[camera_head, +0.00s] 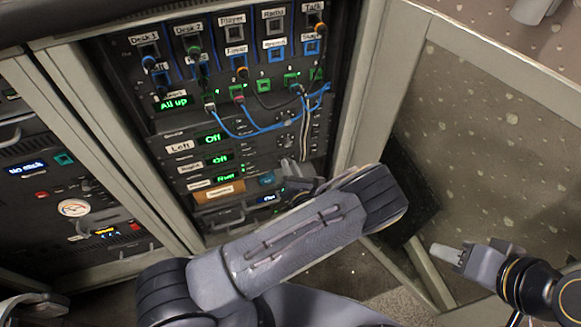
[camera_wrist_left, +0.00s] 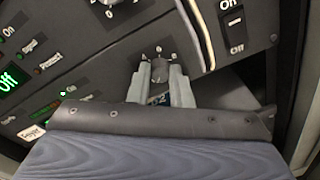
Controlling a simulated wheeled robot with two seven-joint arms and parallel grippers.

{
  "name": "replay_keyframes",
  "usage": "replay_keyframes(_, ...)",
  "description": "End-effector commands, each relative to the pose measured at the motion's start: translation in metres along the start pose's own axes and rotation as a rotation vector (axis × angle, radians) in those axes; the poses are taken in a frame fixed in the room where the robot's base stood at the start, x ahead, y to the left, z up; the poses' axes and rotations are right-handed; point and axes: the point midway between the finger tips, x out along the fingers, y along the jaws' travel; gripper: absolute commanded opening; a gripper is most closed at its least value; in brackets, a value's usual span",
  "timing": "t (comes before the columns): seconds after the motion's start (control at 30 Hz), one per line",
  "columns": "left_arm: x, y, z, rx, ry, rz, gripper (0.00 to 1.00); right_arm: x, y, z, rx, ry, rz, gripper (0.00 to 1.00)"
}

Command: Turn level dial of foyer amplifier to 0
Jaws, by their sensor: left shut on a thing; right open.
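The equipment rack holds a stack of amplifiers with green displays (camera_head: 208,139) reading "Off" and similar words. A small label (camera_wrist_left: 31,132), seemingly "Foyer", is at the lower left of the left wrist view. My left gripper (camera_head: 297,172) is at the right side of these amplifiers. In the left wrist view its two pale fingers (camera_wrist_left: 159,84) are shut on a small dark round dial (camera_wrist_left: 159,70), one on each side. White marks fan out above the dial; its pointer is too small to read. My right gripper (camera_head: 450,254) is open and empty, away from the rack.
Blue patch cables (camera_head: 240,134) hang across the rack above the amplifiers. An on/off switch (camera_wrist_left: 232,20) is up and right of the dial. A second rack with a round gauge (camera_head: 73,208) is at left. An open door panel (camera_head: 480,130) stands at right.

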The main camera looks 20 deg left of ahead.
Motion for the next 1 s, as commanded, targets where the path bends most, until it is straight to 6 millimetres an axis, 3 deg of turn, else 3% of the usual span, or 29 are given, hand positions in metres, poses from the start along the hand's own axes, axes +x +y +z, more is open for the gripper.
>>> replay_keyframes(0.67,-0.0004,-0.0004,-0.0009,-0.056,-0.001,-0.004,0.0,0.0001,0.0001,0.0001,0.0,0.0,0.0,0.41)
replay_keyframes(0.7,-0.0004,-0.0003,-0.0009,-0.056,-0.001,-0.004,0.24,0.0001,0.0,0.0001,0.0,0.0,0.0,0.41)
replay_keyframes(0.8,-0.0003,-0.0002,-0.0007,-0.056,-0.002,-0.004,0.37,0.0001,0.0001,0.0001,0.0,0.0,0.0,0.41)
replay_keyframes(1.0,-0.0002,0.0,-0.0004,-0.055,-0.002,-0.003,0.4,0.0001,0.0,0.0,0.0,0.0,0.0,0.41)
